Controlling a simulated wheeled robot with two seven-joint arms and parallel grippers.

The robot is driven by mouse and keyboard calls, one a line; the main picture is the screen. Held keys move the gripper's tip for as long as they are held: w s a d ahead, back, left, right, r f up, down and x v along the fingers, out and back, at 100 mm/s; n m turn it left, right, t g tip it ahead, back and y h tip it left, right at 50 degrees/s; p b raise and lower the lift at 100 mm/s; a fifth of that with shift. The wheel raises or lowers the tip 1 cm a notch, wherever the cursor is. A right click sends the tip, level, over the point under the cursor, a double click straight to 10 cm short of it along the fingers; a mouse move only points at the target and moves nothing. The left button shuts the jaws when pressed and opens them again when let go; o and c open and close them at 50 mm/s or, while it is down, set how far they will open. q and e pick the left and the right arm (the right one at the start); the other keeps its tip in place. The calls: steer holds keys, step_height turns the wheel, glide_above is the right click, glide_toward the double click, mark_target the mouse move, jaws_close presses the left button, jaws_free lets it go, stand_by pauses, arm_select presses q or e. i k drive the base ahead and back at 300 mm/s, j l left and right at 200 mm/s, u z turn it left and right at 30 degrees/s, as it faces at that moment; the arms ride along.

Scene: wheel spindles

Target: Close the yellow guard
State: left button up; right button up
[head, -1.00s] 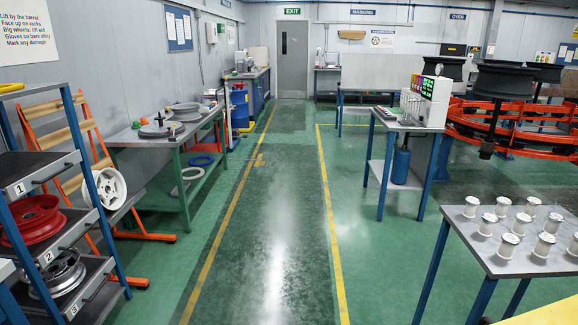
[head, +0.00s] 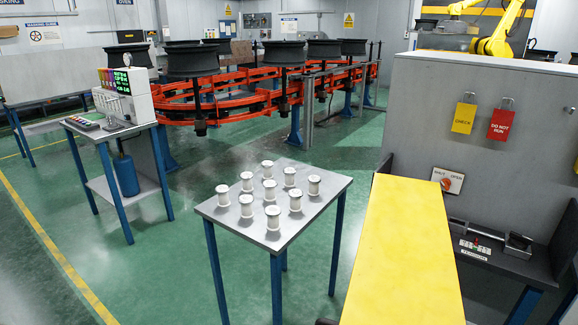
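The yellow guard (head: 405,255) is a large flat yellow panel in the right half of the head view, running down to the bottom edge. It stands at the left front of a grey cabinet (head: 418,110), and the dark recess (head: 500,285) to its right is exposed. A small fixture with a metal bar (head: 515,246) sits in that recess. A rotary switch (head: 452,182) marked "WAIT" and "OPEN" is on the cabinet face above. The guard's hinge and lower end are not clear. Neither gripper is in view.
A small table (head: 240,236) with several white spools stands left of the guard. A yellow "CHECK" tag (head: 463,118) and a red "DO NOT RUN" tag (head: 500,124) hang on the cabinet. An orange rack with black wheels (head: 283,90) is behind. Green floor (head: 150,265) is clear at left.

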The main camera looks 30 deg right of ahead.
mark_target(403, 272)
steer(key=i+z, duration=0.2)
steer(key=z, duration=0.2)
steer(key=i+z, duration=0.2)
steer(key=z, duration=0.25)
steer(key=i+j+z, duration=0.15)
steer(key=z, duration=0.25)
steer(key=i+j+z, duration=0.15)
steer(key=z, duration=0.25)
steer(key=i+j+z, duration=0.2)
steer(key=z, duration=0.25)
